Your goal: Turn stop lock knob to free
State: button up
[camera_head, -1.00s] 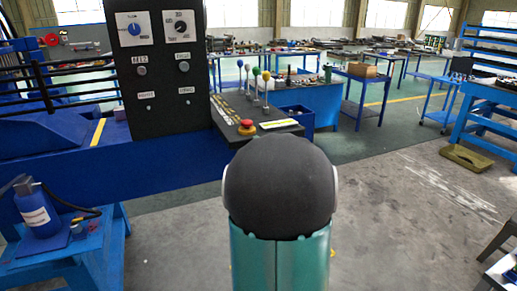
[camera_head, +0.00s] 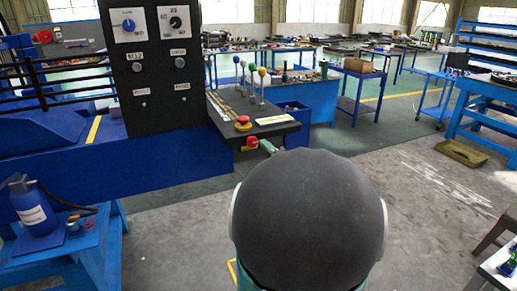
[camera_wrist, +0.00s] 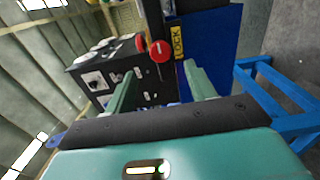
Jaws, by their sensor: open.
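The stop lock knob is a red round knob (camera_head: 252,142) on the front face of the black console. In the wrist view, the red knob (camera_wrist: 160,51) sits beside a yellow label reading LOCK (camera_wrist: 178,42). My gripper (camera_wrist: 160,82) is open and empty, its green fingers apart. The knob appears between and beyond the fingertips, with no visible contact. In the head view, only a green fingertip shows near the knob; my dark arm link hides the rest. The knob's turned position is too small to tell.
A red mushroom button (camera_head: 243,122) with a yellow base sits on the console top (camera_head: 222,108), close above the knob. Several ball-topped levers stand behind it. A tall black panel (camera_head: 155,65) rises to the left. Open floor (camera_head: 430,200) lies to the right.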

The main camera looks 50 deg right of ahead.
jog(key=v, duration=0.5)
jog(key=shift+s+a, duration=0.1)
jog(key=shift+s, duration=0.15)
